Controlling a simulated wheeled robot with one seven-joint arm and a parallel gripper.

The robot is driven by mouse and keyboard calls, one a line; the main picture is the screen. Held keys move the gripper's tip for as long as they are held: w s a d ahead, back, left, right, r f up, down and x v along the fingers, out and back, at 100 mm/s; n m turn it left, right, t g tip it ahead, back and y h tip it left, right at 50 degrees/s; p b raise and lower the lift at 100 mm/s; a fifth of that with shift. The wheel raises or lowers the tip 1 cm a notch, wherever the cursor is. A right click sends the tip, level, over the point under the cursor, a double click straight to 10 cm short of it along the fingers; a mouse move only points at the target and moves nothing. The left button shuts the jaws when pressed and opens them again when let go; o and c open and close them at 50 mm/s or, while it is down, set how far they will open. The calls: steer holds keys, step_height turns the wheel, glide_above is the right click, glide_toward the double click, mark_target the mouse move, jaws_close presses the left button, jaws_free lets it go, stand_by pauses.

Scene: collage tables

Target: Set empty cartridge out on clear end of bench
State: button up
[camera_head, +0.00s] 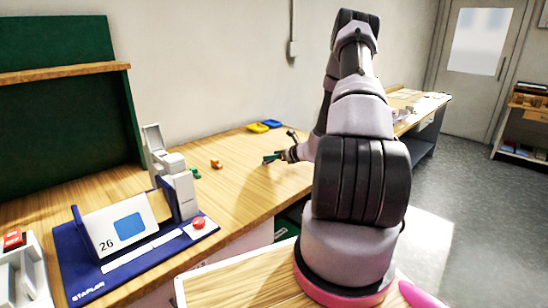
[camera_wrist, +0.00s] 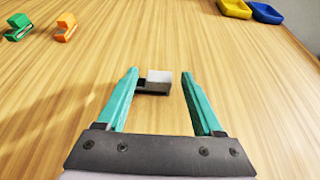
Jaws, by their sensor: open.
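A small cartridge-like block (camera_wrist: 156,82), part white and part dark grey, lies on the bench (camera_wrist: 240,70) in the wrist view. My gripper (camera_wrist: 160,72) has teal fingers spread apart. The block shows between the fingertips, closer to the left finger; I cannot tell whether they touch. The head view shows my gripper (camera_head: 270,157) low over the wooden bench (camera_head: 240,190), and the block cannot be made out there. Whether the block is empty does not show.
A stapler station with a blue base (camera_head: 75,268) stands at the bench's left. Small green (camera_wrist: 18,27) and orange (camera_wrist: 65,27) pieces lie at the wrist view's upper left. Yellow (camera_wrist: 234,8) and blue (camera_wrist: 266,13) trays sit at upper right. Bare wood surrounds the block.

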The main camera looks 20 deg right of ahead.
steer(key=v, duration=1.1)
steer(key=shift+s+d+r, duration=0.1)
steer(key=shift+s+r, duration=0.05)
steer(key=shift+s, duration=0.05)
steer(key=s+a+r+n+g+y, duration=0.2)
steer(key=s+a+r+n+g, duration=0.1)
steer(key=a+r+n, duration=0.55)
steer(key=s+a+r+n+g+y, duration=0.35)
steer(key=a+r+n, duration=0.25)
steer(key=a+r, duration=0.55)
steer(key=s+a+r+n+h, duration=0.1)
steer(key=s+r+n+h, duration=0.3)
steer(key=s, duration=0.5)
steer(key=s+a+r+n+h, duration=0.1)
steer(key=s+r+n+h, duration=0.3)
steer(key=s+r+n, duration=0.5)
steer(key=shift+s+r+t, duration=0.45)
steer(key=shift+s+r, duration=0.25)
steer(key=shift+s, duration=0.05)
